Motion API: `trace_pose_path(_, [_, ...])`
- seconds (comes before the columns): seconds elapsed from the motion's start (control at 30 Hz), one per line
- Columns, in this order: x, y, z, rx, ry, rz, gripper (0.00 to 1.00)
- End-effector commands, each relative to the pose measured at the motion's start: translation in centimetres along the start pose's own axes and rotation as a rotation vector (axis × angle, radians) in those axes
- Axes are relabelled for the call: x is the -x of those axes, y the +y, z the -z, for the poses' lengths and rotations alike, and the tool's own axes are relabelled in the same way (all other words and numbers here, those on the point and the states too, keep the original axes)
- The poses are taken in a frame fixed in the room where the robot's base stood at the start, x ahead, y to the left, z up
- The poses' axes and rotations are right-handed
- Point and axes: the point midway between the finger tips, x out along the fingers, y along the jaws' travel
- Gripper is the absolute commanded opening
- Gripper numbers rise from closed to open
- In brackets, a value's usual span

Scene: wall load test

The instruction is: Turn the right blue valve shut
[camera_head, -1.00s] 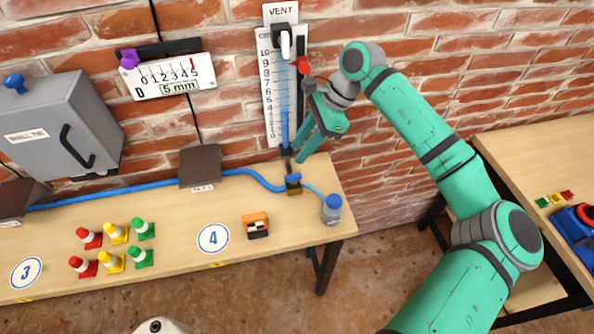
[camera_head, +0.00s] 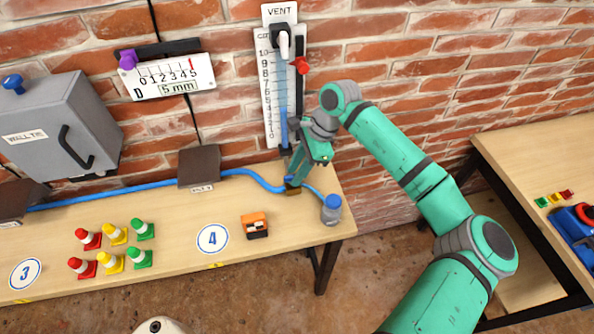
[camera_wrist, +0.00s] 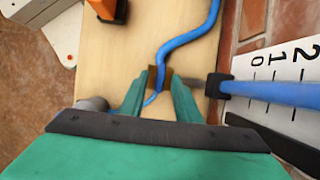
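In the wrist view the brass block (camera_wrist: 160,76) lies between and just beyond the tips of my gripper (camera_wrist: 160,82). The fingers are apart, with a strip of blue visible between them. I cannot tell whether either finger touches the handle.
A scale board (camera_head: 268,100) with a blue tube stands close behind my gripper. An orange device (camera_head: 255,225) and several cones (camera_head: 115,234) lie left.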

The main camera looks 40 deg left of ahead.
Motion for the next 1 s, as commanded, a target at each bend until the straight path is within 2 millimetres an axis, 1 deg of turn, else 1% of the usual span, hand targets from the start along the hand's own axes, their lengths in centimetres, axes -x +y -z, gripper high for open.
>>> trace_pose_path(0.1, [-0.32,-0.01,0.00,0.000,0.001,0.001,0.30])
trace_pose_path(0.33, [-0.32,0.01,0.04,-0.001,0.000,0.001,0.30])
trace_pose_path(0.37, [-0.32,0.01,0.05,-0.001,0.000,0.001,0.23])
trace_pose_path(0.4, [-0.31,0.01,0.05,-0.001,0.000,0.001,0.13])
trace_pose_path(0.47, [-0.30,0.02,0.06,-0.001,0.000,0.001,0.00])
trace_pose_path(0.77, [-0.27,0.08,0.11,-0.013,0.000,0.005,0.00])
trace_pose_path(1.0, [-0.29,0.24,0.15,-0.100,0.000,0.041,0.00])
